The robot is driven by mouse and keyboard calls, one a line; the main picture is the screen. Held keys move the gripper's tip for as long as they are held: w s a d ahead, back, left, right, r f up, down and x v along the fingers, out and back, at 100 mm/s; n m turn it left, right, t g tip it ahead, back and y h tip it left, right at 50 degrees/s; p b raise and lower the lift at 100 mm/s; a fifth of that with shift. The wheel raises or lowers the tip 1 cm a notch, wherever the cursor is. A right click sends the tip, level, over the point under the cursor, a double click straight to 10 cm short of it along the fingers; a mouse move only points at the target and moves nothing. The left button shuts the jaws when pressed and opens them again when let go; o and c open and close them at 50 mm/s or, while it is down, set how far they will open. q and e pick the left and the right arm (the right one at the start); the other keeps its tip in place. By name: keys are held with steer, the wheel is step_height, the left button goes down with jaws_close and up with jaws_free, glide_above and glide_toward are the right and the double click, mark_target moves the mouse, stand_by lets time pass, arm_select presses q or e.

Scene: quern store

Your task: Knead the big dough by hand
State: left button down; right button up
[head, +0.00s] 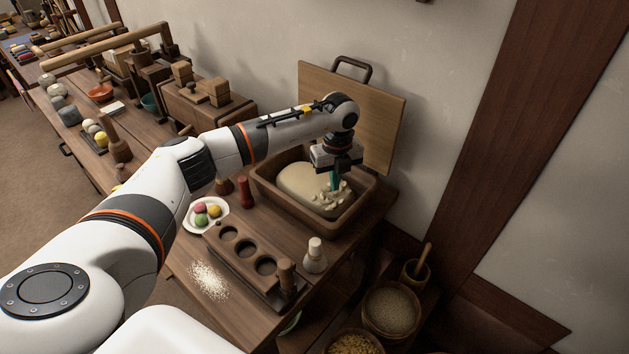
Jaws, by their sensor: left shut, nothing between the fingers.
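The big dough (299,183) is a pale, rounded mass in a brown wooden trough (307,222) on the table. Smaller lumps or crumbs lie at its right end. My left arm reaches over from the left, and my left gripper (334,181) points down into the trough at the dough's right end. Its fingers are shut with nothing between them. Whether the fingertips touch the dough is hard to tell. My right gripper is out of view.
A wooden board (378,125) leans on the wall behind the trough. Grain baskets (391,311) sit lower right.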

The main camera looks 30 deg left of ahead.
mark_target(333, 193)
arm_select(q)
steer(key=shift+f, duration=0.15)
steer(key=shift+f+b, duration=0.65)
steer(key=shift+f, duration=0.35)
steer(key=shift+a+f, duration=0.1)
steer(key=shift+f, duration=0.4)
steer(key=shift+r, duration=0.1)
step_height(333, 193, up, 3)
steer(key=shift+f+p, duration=0.2)
steer(key=shift+p, duration=0.75)
steer(key=shift+r, duration=0.15)
